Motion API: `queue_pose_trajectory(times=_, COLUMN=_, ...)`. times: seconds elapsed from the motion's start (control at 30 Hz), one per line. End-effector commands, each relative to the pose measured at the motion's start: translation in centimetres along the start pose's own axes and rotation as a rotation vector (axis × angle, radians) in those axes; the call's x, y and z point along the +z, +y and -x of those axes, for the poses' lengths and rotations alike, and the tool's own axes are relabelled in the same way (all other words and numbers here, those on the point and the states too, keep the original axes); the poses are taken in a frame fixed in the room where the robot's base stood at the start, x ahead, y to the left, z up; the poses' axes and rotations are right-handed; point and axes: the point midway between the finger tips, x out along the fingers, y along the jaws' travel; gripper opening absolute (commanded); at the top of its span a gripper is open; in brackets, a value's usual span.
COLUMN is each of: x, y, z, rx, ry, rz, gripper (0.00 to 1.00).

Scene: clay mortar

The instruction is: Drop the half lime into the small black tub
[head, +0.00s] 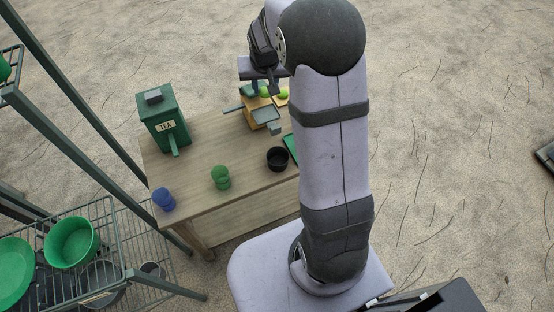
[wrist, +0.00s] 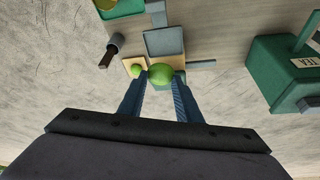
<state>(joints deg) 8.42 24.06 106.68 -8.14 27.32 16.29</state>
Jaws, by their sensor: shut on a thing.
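My gripper (head: 265,91) is at the far side of the table, over the wooden board area. In the wrist view its two blue fingers (wrist: 160,77) are shut on a round green piece, the half lime (wrist: 160,73). The half lime also shows in the head view (head: 265,92); its cut face cannot be made out. A smaller green piece (wrist: 137,70) sits on a pale board just left of the fingers. The small black tub (head: 277,158) stands upright on the table, nearer the camera than my gripper. Its inside looks dark, and it is outside the wrist view.
A green TEA box (head: 163,119) stands at the table's left. A grey square pan (head: 267,115) lies between my gripper and the tub. A green shaker-like item (head: 220,177) and a blue one (head: 163,199) stand near the front edge. The table's middle is clear.

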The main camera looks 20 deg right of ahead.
Motion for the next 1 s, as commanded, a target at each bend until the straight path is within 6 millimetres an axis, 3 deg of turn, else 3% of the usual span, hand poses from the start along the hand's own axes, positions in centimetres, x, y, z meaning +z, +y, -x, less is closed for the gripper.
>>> queue_pose_trajectory(times=0.23, x=-1.6, y=1.2, z=1.3, rx=0.009, ry=0.007, rz=-0.025, gripper=0.1)
queue_pose_trajectory(times=0.33, x=-0.8, y=2.1, z=2.1, rx=0.016, ry=0.002, rz=-0.04, gripper=0.1)
queue_pose_trajectory(times=0.47, x=1.8, y=3.2, z=2.6, rx=0.022, ry=0.001, rz=-0.055, gripper=0.1)
queue_pose_trajectory(times=0.8, x=10.5, y=4.3, z=1.7, rx=0.02, ry=-0.004, rz=-0.048, gripper=0.1)
queue_pose_trajectory(times=1.0, x=13.8, y=4.3, z=0.6, rx=0.01, ry=-0.002, rz=-0.026, gripper=0.1)
